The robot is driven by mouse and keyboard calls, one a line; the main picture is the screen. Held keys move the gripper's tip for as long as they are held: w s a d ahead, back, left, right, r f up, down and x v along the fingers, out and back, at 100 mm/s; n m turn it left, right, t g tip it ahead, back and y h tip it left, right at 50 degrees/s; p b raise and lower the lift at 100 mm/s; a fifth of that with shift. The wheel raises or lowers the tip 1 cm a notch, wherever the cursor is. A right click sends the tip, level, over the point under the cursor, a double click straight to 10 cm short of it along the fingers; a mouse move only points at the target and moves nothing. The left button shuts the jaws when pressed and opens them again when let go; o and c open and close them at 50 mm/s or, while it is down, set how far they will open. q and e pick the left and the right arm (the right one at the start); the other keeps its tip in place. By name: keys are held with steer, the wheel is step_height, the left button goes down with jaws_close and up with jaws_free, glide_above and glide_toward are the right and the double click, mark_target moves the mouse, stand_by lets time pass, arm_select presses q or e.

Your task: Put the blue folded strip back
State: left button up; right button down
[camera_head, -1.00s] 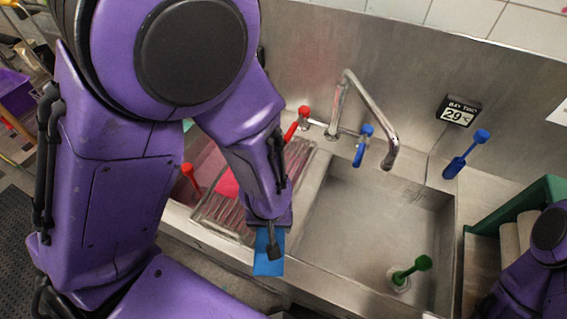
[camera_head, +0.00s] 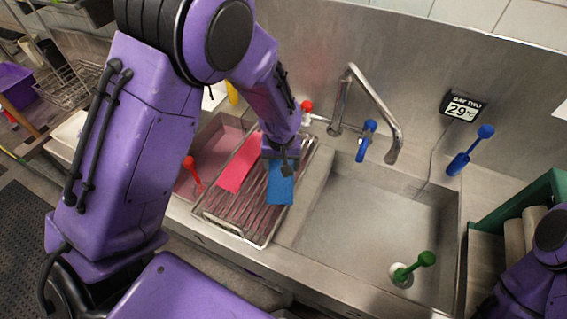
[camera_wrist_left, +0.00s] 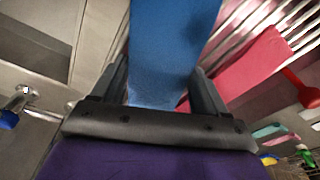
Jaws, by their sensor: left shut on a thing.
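The blue folded strip (camera_head: 281,188) is in my left gripper (camera_head: 287,168), over the right part of the wire drying rack (camera_head: 236,228). In the left wrist view the blue strip (camera_wrist_left: 172,50) stands between the two fingers (camera_wrist_left: 165,95), which are shut on it. I cannot tell whether the strip touches the rack bars. A pink strip (camera_head: 240,164) lies on the rack just left of the blue one; it also shows in the left wrist view (camera_wrist_left: 248,66). My right gripper is not in view; only part of that arm shows at the lower right.
A tap (camera_head: 372,100) with red and blue levers stands behind. A red-handled tool (camera_head: 191,168) stands in the reddish basin at left. A blue-handled tool (camera_head: 470,150) and green crate (camera_head: 515,200) are at right.

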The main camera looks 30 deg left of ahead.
arm_select(q)
steer(key=shift+w+a, duration=0.15)
steer(key=shift+w, duration=0.2)
step_height(320, 180, down, 3)
steer(key=shift+r+p, duration=0.2)
steer(key=shift+p, duration=0.55)
steer(key=shift+f, duration=0.5)
steer(key=o, duration=1)
